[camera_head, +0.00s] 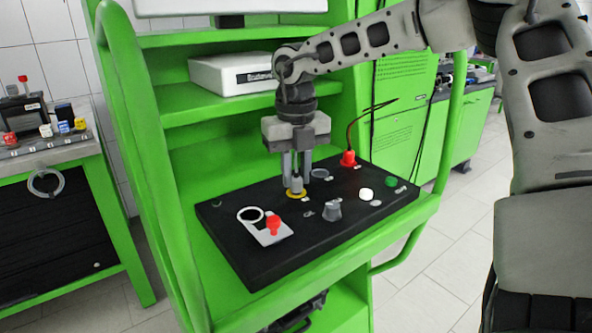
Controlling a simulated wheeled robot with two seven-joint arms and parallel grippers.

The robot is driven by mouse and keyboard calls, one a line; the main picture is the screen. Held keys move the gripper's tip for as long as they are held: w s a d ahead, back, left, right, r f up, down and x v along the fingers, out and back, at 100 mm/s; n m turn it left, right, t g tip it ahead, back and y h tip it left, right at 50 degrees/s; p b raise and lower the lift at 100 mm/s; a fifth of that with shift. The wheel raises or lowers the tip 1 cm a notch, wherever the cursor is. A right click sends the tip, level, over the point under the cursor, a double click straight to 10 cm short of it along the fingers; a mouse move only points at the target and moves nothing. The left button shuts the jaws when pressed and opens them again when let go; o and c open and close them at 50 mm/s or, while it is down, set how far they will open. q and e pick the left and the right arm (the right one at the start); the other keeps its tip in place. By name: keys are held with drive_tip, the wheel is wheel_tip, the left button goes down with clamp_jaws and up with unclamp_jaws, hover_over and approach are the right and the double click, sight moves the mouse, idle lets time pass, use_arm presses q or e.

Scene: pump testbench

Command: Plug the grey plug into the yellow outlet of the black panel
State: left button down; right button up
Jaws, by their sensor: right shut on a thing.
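The black panel (240,257) lies on the shelf of a green rack, slightly tilted in view. The yellow outlet (301,195) is a ring near the panel's back middle. My right gripper (297,181) points straight down over it and is shut on the grey plug (297,187). The plug stands upright at the yellow outlet, its lower end at the ring. I cannot tell how deep it sits. My left gripper is not in view.
A red plug (348,158) with a cable stands behind to the right. The panel also bears a grey knob (332,210), a red switch (273,225), a white button (366,194) and a green one (391,181). A white box (230,75) sits on the shelf above.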

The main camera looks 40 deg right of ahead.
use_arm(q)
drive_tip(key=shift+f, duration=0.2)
use_arm(e)
drive_tip(key=shift+f, duration=0.2)
drive_tip(key=o, duration=1.3)
drive_tip(key=shift+r+p, duration=1.2)
drive_tip(key=shift+r, duration=1)
drive_tip(key=shift+r+p, duration=1.15)
drive_tip(key=shift+r, duration=0.7)
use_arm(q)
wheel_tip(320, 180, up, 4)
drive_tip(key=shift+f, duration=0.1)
